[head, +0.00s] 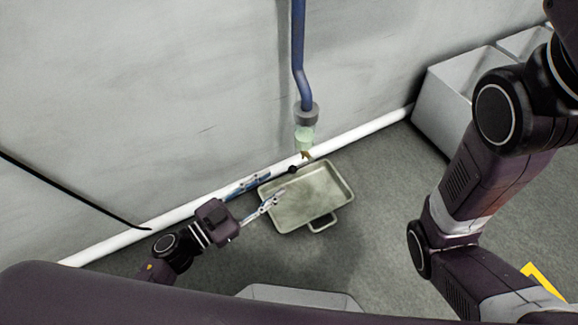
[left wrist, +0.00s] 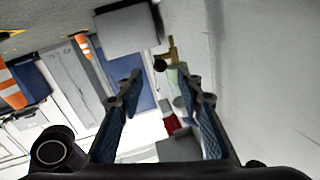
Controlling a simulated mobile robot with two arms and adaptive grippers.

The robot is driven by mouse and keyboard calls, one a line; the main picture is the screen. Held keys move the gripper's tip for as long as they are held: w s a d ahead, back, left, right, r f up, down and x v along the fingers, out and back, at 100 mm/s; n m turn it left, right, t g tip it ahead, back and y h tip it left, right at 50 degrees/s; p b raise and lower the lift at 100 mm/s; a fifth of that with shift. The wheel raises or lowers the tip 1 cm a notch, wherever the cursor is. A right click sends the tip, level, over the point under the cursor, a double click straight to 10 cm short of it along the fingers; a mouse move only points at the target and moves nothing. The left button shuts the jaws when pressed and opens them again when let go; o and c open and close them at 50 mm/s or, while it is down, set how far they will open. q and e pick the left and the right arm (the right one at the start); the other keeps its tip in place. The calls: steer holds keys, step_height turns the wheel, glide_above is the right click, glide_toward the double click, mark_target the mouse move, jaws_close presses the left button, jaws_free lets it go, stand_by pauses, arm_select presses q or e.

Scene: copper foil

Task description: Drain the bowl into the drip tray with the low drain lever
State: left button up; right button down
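A clear greenish bowl (head: 305,133) hangs under a grey collar at the end of a blue pipe on the wall. Below it is a brass drain fitting (head: 305,155), with a lever ending in a black knob (head: 292,170). The shallow metal drip tray (head: 335,178) lies on the floor below. My left gripper (head: 276,185) is open, with its fingers close to the knob and over the tray's left side. In the left wrist view the knob (left wrist: 159,65) shows beyond the gap between the fingers; contact is not visible. My right gripper is out of view.
A white pipe (head: 375,125) runs along the foot of the wall behind the tray. Grey-white bins (head: 450,95) stand at the right. A black cable (head: 75,190) hangs on the left wall. Traffic cones (left wrist: 84,44) show in the left wrist view. Floor right of the tray is clear.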

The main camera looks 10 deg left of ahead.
mark_target(302, 165)
arm_select(q)
steer(key=b+x, duration=0.2)
steer(key=x, duration=0.4)
steer(key=shift+d, duration=0.15)
steer(key=shift+w+r, duration=0.1)
steer(key=shift+w, duration=0.05)
jaws_close()
